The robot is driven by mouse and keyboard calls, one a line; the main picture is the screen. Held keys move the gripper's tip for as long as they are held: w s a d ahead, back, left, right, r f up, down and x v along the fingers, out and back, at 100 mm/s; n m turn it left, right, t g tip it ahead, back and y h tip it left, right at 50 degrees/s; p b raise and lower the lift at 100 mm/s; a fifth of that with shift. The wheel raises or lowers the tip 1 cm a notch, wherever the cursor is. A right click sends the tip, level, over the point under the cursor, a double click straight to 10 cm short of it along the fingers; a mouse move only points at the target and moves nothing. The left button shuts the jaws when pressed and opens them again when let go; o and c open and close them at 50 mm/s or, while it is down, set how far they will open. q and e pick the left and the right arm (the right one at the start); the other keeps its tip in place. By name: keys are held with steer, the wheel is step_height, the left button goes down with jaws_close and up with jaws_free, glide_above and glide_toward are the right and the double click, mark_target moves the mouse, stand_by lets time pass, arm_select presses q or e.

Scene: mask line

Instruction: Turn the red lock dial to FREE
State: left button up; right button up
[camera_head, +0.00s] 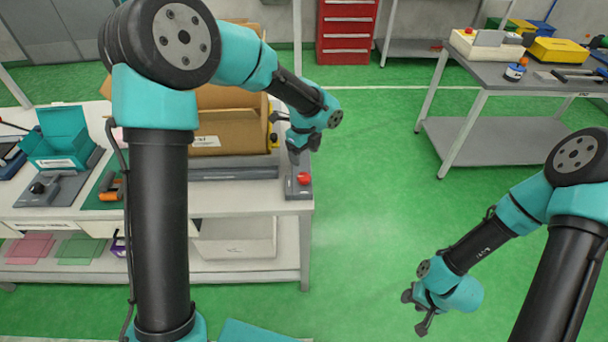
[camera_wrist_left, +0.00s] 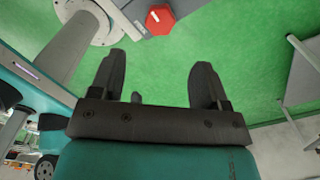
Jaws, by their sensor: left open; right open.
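The red lock dial (camera_head: 303,178) sits on a grey plate (camera_head: 298,191) at the right end of the white workbench. In the left wrist view the dial (camera_wrist_left: 160,19) shows as a red many-sided knob at the top, beyond the fingertips. My left gripper (camera_head: 304,156) is open and empty, above and a little behind the dial, apart from it. Its two fingers (camera_wrist_left: 156,72) stand apart in the wrist view. The dial's markings are too small to read. My right gripper (camera_head: 416,311) is open and empty over the green floor at the lower right, far from the dial.
A cardboard box (camera_head: 230,135) stands on the bench behind the plate, close to my left arm. A teal box (camera_head: 62,137) and a dark fixture (camera_head: 55,188) are at the left. A grey table (camera_head: 500,80) with tools stands at the back right. The floor between is clear.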

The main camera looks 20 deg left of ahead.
mark_target(304, 176)
arm_select(q)
step_height(304, 176, down, 10)
steer(key=shift+r, duration=0.1)
stand_by(0.4)
steer(key=c, duration=0.9)
